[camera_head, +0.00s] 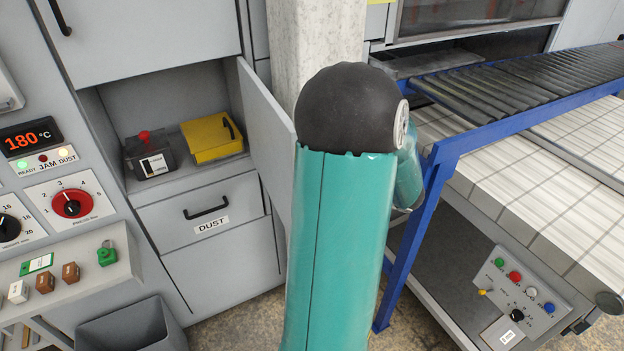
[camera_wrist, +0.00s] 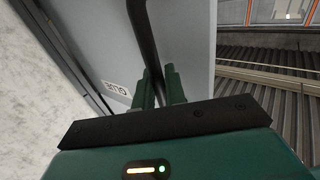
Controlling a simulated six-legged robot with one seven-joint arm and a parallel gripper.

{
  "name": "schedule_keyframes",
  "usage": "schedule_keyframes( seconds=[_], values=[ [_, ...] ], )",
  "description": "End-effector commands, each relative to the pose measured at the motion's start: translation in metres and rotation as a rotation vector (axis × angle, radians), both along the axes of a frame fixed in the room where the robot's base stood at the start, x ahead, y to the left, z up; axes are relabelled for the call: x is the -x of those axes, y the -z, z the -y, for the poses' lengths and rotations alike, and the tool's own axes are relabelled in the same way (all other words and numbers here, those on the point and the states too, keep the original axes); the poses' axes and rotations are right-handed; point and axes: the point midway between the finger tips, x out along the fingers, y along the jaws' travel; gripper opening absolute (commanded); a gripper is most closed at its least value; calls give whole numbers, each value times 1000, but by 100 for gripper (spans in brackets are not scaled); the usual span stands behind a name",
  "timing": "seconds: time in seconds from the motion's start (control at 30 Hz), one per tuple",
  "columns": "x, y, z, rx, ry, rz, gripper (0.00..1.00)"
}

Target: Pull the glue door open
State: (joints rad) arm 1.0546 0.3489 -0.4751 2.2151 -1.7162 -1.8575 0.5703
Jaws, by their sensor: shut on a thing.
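The glue door (camera_head: 264,142) is a grey panel that stands swung out from the cabinet, seen nearly edge-on in the head view. In the wrist view the door (camera_wrist: 188,45) fills the middle, with a white GLUE label (camera_wrist: 116,92) and a black bar handle (camera_wrist: 143,35). My gripper (camera_wrist: 159,84) has its green fingers shut on the lower part of the handle. In the head view my teal arm hides the gripper and the handle.
The open compartment (camera_head: 170,80) holds a yellow box (camera_head: 208,138) and a dark unit with a red knob (camera_head: 148,158). A DUST drawer (camera_head: 203,212) is below. A concrete pillar (camera_head: 312,40) and a blue-framed roller conveyor (camera_head: 520,85) stand to the right.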

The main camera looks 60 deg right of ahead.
Motion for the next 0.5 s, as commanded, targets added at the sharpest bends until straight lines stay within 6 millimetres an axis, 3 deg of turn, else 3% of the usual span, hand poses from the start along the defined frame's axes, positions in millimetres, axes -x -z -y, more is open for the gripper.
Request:
schedule_keyframes(
  seconds=[0.33, 0.37, 0.4, 0.5],
  values=[
    [4, 1, 0, -6, 0, -3, 0],
    [4, 1, 0, -6, 0, -3, 18],
    [4, 1, 0, -6, 0, -3, 26],
    [3, 1, 0, -4, 0, -3, 30]
  ],
)
